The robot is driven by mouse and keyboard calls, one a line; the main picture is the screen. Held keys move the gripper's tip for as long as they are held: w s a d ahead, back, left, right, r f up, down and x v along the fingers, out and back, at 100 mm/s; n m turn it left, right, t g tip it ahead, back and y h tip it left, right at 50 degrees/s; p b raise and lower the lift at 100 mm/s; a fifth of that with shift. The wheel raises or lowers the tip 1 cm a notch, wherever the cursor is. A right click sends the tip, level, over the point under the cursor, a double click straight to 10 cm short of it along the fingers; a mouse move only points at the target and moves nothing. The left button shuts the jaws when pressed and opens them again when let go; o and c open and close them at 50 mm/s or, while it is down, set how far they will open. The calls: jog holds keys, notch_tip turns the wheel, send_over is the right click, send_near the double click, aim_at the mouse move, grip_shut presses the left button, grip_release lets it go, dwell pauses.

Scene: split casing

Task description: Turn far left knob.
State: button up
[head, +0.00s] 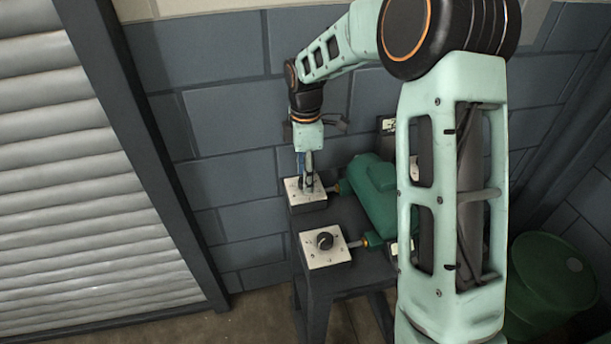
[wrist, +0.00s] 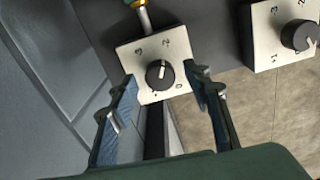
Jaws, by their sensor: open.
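The far left knob is a small black dial (wrist: 160,75) with a pale pointer line, on a white plate (wrist: 143,54) with number marks. In the wrist view its pointer points roughly up, toward the yellow-ended rod. My gripper (head: 307,183) points down over the far left plate (head: 291,190) in the head view. In the wrist view my gripper (wrist: 164,92) is open, with one finger on each side of the dial and visible gaps to it. In the head view the fingers hide most of this knob.
A second black knob (head: 325,240) sits on the near left plate (head: 316,261); it also shows in the wrist view (wrist: 299,35). A green casing (head: 371,190) stands right of the plates on a dark stand (head: 322,284). A green barrel (head: 548,280) is at right.

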jog(key=shift+f, duration=0.35)
jog(key=shift+c, duration=0.7)
jog(key=c, duration=1)
jog(key=shift+m, duration=0.3)
